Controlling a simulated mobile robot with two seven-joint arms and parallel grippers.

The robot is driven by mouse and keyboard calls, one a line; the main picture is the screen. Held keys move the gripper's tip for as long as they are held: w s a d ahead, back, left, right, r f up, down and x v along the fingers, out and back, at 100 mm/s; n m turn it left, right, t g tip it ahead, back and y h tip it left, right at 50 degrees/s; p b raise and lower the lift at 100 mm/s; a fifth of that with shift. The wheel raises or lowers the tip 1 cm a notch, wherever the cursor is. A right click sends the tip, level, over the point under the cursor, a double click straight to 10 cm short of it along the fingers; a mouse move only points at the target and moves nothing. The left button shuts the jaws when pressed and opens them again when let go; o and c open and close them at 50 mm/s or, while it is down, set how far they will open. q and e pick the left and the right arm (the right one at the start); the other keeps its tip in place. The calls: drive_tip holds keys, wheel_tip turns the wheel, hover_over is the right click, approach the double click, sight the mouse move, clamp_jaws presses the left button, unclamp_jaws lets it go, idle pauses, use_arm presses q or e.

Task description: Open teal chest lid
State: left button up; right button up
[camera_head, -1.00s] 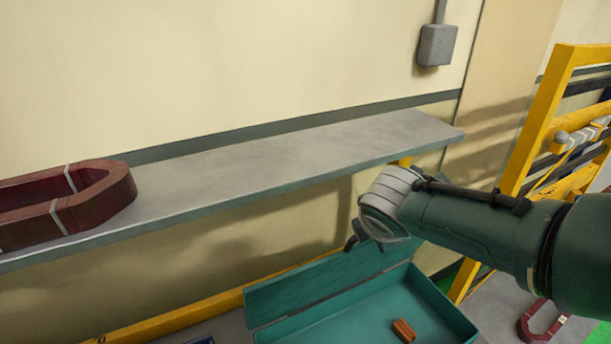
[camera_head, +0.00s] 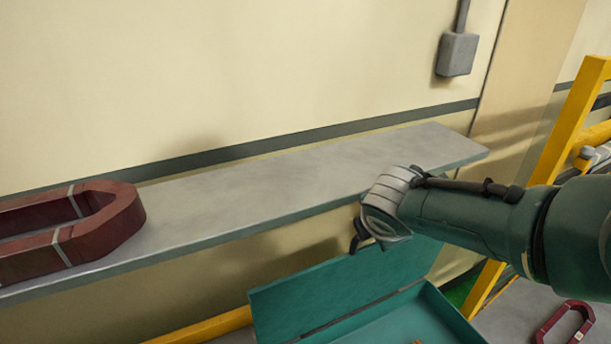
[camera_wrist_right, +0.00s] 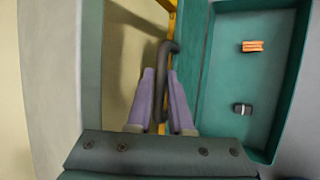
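The teal chest (camera_head: 458,318) is at the bottom of the head view, below the shelf, and partly cut off. Its lid (camera_head: 335,288) stands raised along the wall-side edge; the box is open. My right gripper (camera_head: 357,240) is at the lid's upper edge, with its fingers mostly hidden by the wrist. In the right wrist view, the two purple fingers of my right gripper (camera_wrist_right: 161,85) close around a dark curved handle (camera_wrist_right: 160,60) beside the lid (camera_wrist_right: 203,75). An orange block (camera_wrist_right: 253,46) and a small dark item (camera_wrist_right: 242,109) lie inside the chest. My left gripper is not in view.
A grey shelf (camera_head: 260,195) runs along the wall just above the lid, bearing a dark red stator ring (camera_head: 118,225). A yellow frame (camera_head: 575,115) stands at the right. Another red ring (camera_head: 566,325) lies at the lower right. A grey box (camera_head: 457,54) hangs on the wall.

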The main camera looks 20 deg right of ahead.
drive_tip(key=o, duration=0.4)
drive_tip(key=shift+p+v, duration=3.7)
drive_tip(key=shift+v, duration=1.3)
drive_tip(key=s+a+r+m+g+y, duration=0.1)
drive_tip(key=s+a+r+m, duration=0.1)
drive_tip(key=s+m, duration=0.3)
drive_tip(key=s+a+r+m+g+y, duration=0.1)
drive_tip(key=s+r+m, duration=0.3)
drive_tip(key=s, duration=0.6)
drive_tip(key=s+a+r+m+y+p, duration=0.1)
drive_tip(key=s+a+r+m+y, duration=0.1)
drive_tip(key=s+r+m, duration=0.2)
drive_tip(key=shift+s+a+r+m+g, duration=0.1)
drive_tip(key=shift+s+a+m+g, duration=0.1)
drive_tip(key=shift+s+m, duration=0.65)
drive_tip(key=shift+s+a+m+g, duration=0.15)
drive_tip(key=shift+s+m, duration=0.3)
drive_tip(key=shift+s, duration=0.8)
